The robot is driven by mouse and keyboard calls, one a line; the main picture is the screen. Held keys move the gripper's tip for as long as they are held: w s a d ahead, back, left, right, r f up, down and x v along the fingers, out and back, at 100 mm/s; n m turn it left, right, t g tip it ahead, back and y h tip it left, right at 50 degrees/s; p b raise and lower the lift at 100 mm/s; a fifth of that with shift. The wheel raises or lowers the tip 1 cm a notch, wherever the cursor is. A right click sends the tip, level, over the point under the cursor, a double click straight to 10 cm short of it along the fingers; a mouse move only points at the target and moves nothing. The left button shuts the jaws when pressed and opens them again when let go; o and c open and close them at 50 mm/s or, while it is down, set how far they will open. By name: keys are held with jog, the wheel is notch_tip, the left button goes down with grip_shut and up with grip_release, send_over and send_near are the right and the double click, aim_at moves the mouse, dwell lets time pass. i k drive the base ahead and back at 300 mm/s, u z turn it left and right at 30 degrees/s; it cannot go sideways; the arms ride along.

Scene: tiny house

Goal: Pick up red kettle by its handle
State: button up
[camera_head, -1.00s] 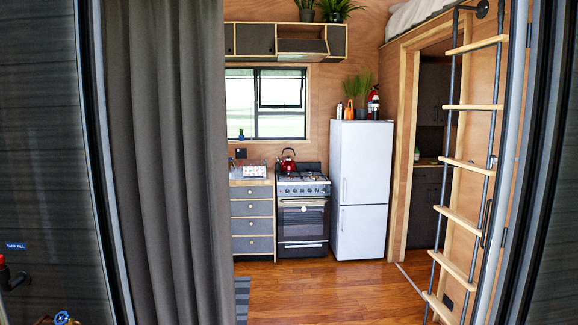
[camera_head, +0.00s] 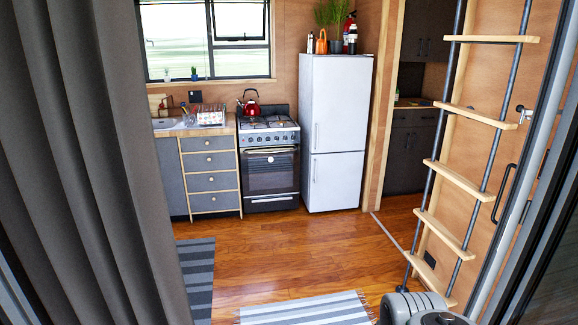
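The red kettle (camera_head: 251,108) stands upright on the back left of the stove top (camera_head: 268,124), across the room. Its dark handle (camera_head: 249,92) arches above the red body. Nothing hides the kettle from this side. A grey rounded part of my own body shows at the bottom right edge. My gripper's fingers are not in view.
A dark curtain (camera_head: 105,150) hangs at the left. A ladder (camera_head: 467,170) leans at the right by the door frame. The white fridge (camera_head: 335,130) stands right of the stove, drawers (camera_head: 211,180) left. A striped rug (camera_head: 305,309) lies ahead; the wooden floor (camera_head: 290,255) is mostly clear.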

aim_at(249, 110)
jog(key=z, duration=0.05)
jog(key=i, duration=2.6)
jog(key=u, duration=0.4)
jog(key=i, duration=2.45)
jog(key=u, duration=0.85)
jog(key=i, duration=1.65)
jog(key=u, duration=0.35)
